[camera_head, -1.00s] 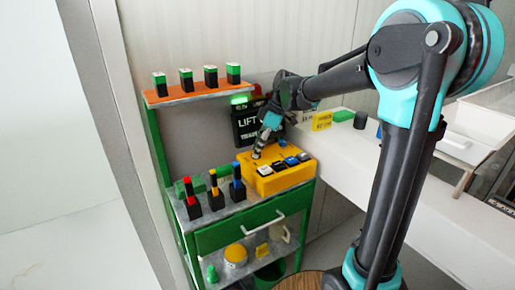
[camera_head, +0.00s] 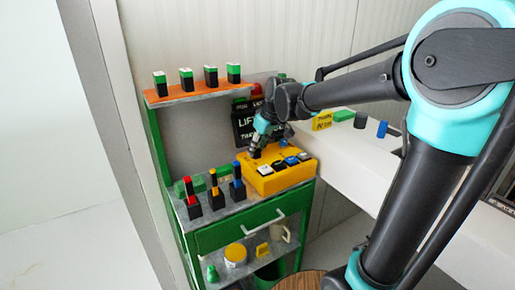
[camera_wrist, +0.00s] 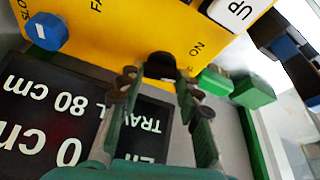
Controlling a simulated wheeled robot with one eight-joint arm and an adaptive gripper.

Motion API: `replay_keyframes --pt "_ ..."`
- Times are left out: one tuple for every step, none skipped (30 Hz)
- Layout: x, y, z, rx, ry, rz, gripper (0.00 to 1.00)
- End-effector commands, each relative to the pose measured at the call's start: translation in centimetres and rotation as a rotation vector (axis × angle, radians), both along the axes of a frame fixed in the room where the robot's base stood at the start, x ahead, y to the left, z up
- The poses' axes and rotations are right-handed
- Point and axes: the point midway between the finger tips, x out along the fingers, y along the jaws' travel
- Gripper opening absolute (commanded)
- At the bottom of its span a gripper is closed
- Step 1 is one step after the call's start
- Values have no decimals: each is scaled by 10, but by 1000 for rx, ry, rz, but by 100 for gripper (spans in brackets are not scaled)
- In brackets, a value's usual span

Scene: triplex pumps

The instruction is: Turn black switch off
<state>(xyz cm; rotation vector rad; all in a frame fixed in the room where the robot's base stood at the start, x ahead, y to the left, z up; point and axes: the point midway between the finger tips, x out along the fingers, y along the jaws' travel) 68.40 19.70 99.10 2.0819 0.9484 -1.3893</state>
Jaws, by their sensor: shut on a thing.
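The yellow control box (camera_head: 290,180) sits on top of the green cart. My gripper (camera_head: 255,152) points down at the box's left rear part. In the wrist view, the black switch (camera_wrist: 160,66) is a dark rounded knob on the yellow panel (camera_wrist: 125,30), near the "ON" label. My gripper (camera_wrist: 158,80) is shut on it, with a finger at each side. The switch's exact angle is partly hidden by the fingers.
A black lettered sign (camera_head: 243,124) stands behind the box. Joysticks with red, yellow and blue tops (camera_head: 214,188) stand left of it. An orange shelf (camera_head: 200,95) holds several green-topped black blocks. A white counter (camera_head: 355,160) runs to the right.

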Motion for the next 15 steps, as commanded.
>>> replay_keyframes --pt "-1 1 0 0 0 -33 5" --pt "-1 1 0 0 0 -54 5" --pt "-1 1 0 -1 0 -82 5" --pt "-1 1 0 -1 1 -102 5" --pt "-1 1 0 -1 1 -120 5" --pt "-1 1 0 -1 0 -143 5" --pt "-1 1 0 0 0 -159 5" --pt "-1 1 0 0 0 -173 5" --pt "-1 1 0 0 0 -192 5" --pt "-1 1 0 0 0 -205 5" --pt "-1 1 0 0 -1 -215 5" --pt "-1 1 0 1 1 -229 5" --pt "-1 1 0 0 0 -237 5" --pt "-1 1 0 -1 0 -245 5" --pt "-1 1 0 0 1 -254 5"
